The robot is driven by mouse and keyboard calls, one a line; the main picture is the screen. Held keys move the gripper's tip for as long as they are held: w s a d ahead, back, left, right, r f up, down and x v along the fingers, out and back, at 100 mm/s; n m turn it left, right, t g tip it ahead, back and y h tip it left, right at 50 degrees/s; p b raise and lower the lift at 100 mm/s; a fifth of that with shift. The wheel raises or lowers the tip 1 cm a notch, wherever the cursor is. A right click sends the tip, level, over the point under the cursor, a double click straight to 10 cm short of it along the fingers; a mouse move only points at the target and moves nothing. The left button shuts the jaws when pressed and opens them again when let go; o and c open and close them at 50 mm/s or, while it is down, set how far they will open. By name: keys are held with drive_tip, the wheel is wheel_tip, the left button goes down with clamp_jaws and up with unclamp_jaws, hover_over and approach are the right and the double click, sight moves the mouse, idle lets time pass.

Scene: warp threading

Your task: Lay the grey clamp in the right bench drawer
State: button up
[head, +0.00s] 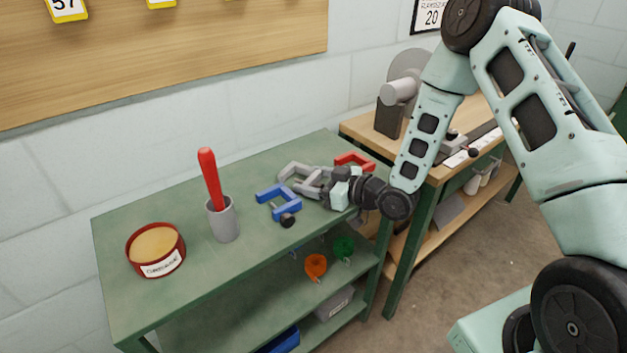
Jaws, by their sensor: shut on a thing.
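The grey clamp (292,168) is at the back right of the green bench, between a blue clamp (268,194) and a red clamp (352,158). My gripper (322,185) reaches in from the right and is shut on the grey clamp; its fingers partly hide the clamp's near side. I cannot tell whether the clamp still touches the bench top. The wooden bench (362,126) stands to the right, partly behind my arm. No open drawer can be made out clearly there.
A grey cup (223,222) with a red-handled tool (209,176) and a round red tin (156,262) stand left on the green bench top (190,285). Orange (316,265) and green (343,247) coils are on the shelf below. A grey machine (392,105) stands on the wooden bench.

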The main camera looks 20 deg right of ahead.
drive_tip(key=shift+f, duration=0.15)
drive_tip(key=o, duration=0.9)
